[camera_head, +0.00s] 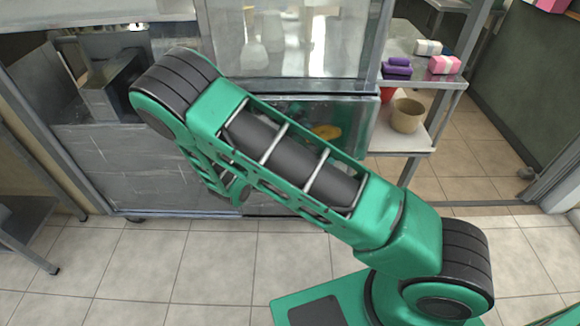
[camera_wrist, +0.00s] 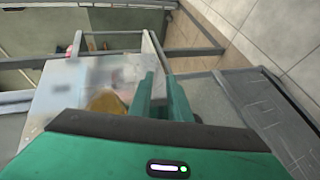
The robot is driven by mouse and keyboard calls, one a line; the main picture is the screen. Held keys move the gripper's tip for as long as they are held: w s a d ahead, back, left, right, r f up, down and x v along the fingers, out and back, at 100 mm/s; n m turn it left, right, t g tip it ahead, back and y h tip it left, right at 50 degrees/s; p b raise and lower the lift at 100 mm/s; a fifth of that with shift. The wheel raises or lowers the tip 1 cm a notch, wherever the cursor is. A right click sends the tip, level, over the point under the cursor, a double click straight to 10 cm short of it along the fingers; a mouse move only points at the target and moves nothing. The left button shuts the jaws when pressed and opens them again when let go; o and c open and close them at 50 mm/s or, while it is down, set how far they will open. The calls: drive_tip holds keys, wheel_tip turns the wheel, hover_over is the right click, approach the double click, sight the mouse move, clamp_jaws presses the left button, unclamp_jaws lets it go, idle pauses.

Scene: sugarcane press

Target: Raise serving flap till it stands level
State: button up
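A grey metal panel (camera_head: 130,165), which looks like the serving flap, hangs about upright on the stall front at the left in the head view. A grey lined panel with a dark edge bar (camera_wrist: 262,110) fills the right of the wrist view and looks like the same one. My gripper (camera_wrist: 160,88) shows two green fingers with a narrow gap between them and nothing clearly held. It is beside the panel, and I cannot tell whether it touches. In the head view my arm hides most of the gripper and the panel's right part.
A glass front (camera_head: 350,118) with a yellow item behind it is right of the flap. A side shelf (camera_head: 408,138) holds a tan pot (camera_head: 407,115), and pink and purple boxes stand above it. A metal table (camera_head: 22,225) is at the left. The tiled floor (camera_head: 130,262) in front is clear.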

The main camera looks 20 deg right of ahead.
drive_tip(key=w+a+f+n+t+y, duration=0.1)
drive_tip(key=w+a+f+n+t, duration=0.2)
drive_tip(key=a+f+n+t, duration=0.85)
drive_tip(key=w+d+r+m, duration=0.1)
drive_tip(key=w, duration=0.1)
drive_tip(key=w+d+r+m+t, duration=0.1)
drive_tip(key=w+d, duration=0.1)
drive_tip(key=w+d+r+m, duration=0.1)
drive_tip(key=w, duration=0.2)
drive_tip(key=shift+d+r, duration=0.3)
